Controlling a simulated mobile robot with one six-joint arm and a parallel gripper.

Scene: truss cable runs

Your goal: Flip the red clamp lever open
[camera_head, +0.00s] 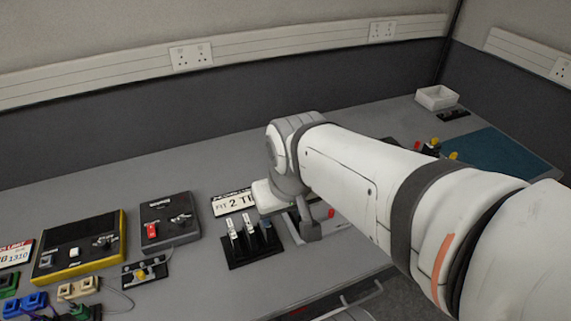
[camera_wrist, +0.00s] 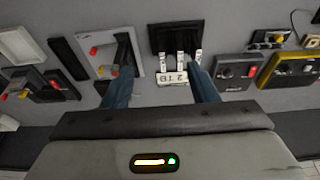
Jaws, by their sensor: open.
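A red lever-like part (camera_wrist: 93,50) sits on a pale plate (camera_wrist: 133,38) left of centre in the wrist view; I take it for the clamp lever, though its details are too small to make out. In the head view a bit of red (camera_head: 331,213) shows just right of my gripper, on the pale plate, mostly hidden by my arm. My gripper (camera_wrist: 160,75) is open and empty, its two blue fingers wide apart. The left finger reaches over the plate near the red part, and the right finger is beside a black block with pale levers. I see no contact with the red part.
The black block with several pale levers (camera_head: 252,243) stands close left of my gripper. A numbered plate (camera_head: 232,202) lies behind it. Black (camera_head: 170,222) and yellow-edged (camera_head: 82,247) boxes stand further left. A white tray (camera_head: 436,97) is at the far right. The back of the bench is clear.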

